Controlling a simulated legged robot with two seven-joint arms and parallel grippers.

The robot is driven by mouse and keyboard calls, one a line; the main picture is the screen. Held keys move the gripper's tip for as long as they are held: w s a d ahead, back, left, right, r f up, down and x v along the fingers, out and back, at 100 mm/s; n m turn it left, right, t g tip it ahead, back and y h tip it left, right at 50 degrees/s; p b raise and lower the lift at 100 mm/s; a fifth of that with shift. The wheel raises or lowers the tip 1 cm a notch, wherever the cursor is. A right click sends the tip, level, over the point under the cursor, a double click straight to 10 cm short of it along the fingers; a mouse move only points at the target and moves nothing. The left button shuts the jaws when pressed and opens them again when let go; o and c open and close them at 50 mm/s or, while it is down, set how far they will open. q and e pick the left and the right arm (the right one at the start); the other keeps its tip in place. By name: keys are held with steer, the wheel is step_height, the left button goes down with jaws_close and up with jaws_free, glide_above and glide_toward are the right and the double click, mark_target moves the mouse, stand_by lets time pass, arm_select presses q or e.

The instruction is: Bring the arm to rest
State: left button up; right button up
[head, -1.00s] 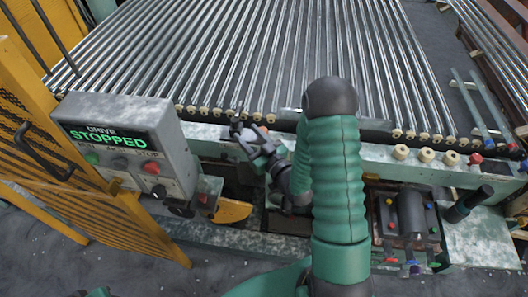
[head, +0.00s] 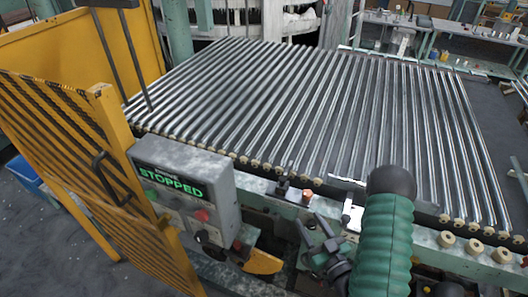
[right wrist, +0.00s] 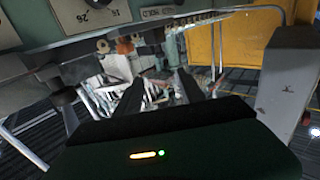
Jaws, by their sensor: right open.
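My right arm, with its green ribbed sleeve and dark elbow, stands at the lower right of the head view. My right gripper (head: 311,222) is open, with nothing between its fingers. It is in front of the machine's front rail, to the right of the control box (head: 190,192), whose green display reads STOPPED. In the right wrist view the two dark fingers (right wrist: 160,84) stand apart, with pale blurred shapes beyond them. My left gripper is out of view.
A wide bed of shiny metal rollers (head: 290,110) fills the middle. A yellow mesh gate (head: 75,150) stands at the left. A small block with an orange knob (head: 307,197) sits on the front rail near the gripper. A workbench (head: 440,30) is at the back right.

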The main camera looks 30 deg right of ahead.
steer(key=w+a+f+n+g+y, duration=0.1)
steer(key=w+a+f+n+g, duration=0.25)
steer(key=w+g, duration=0.3)
steer(key=s+a+r+m+g, duration=0.2)
steer(key=s+a+r+g, duration=0.3)
steer(key=s+a+g, duration=0.4)
steer(key=s+a, duration=0.2)
steer(key=s, duration=0.1)
steer(key=shift+a, duration=0.2)
steer(key=shift+s+a+m, duration=0.15)
steer(key=shift+m, duration=0.1)
